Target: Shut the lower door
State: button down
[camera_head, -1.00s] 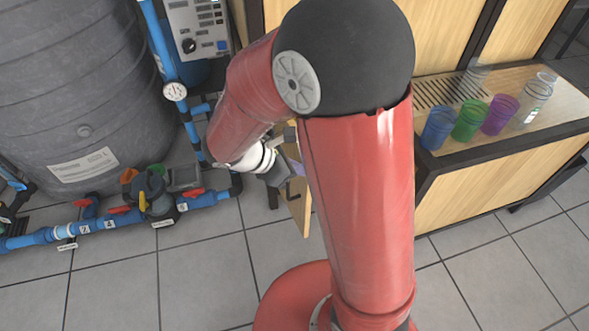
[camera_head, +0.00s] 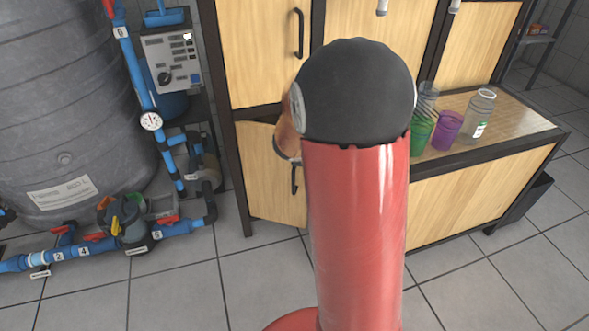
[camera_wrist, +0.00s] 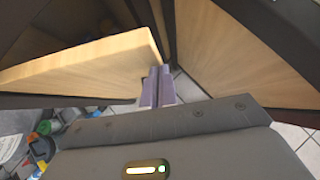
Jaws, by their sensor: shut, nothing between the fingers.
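The lower door (camera_head: 268,175) is a light wood panel with a dark handle (camera_head: 294,178), below a shut upper door (camera_head: 262,50). Its lower edge slants out from the cabinet toward the right, so it stands ajar, hinged at the left. My arm hides its right part and my gripper in the head view. In the wrist view the door (camera_wrist: 80,65) reaches in from the left. My gripper (camera_wrist: 157,88) shows two purple fingers pressed together and empty, close to the door's free edge. I cannot tell whether they touch it.
A grey tank (camera_head: 65,100) and blue pipes (camera_head: 85,248) stand at the left. A low wooden counter (camera_head: 520,120) at the right carries green, purple and clear cups. Another wood panel (camera_wrist: 240,50) lies right of the fingers in the wrist view. The tiled floor in front is clear.

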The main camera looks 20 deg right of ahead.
jog(key=w+d+p, duration=0.3)
jog(key=w+d, duration=0.3)
jog(key=w, duration=0.2)
jog(key=shift+w+n+y, duration=0.3)
jog(key=shift+w+n, duration=0.05)
jog(key=shift+n, duration=0.05)
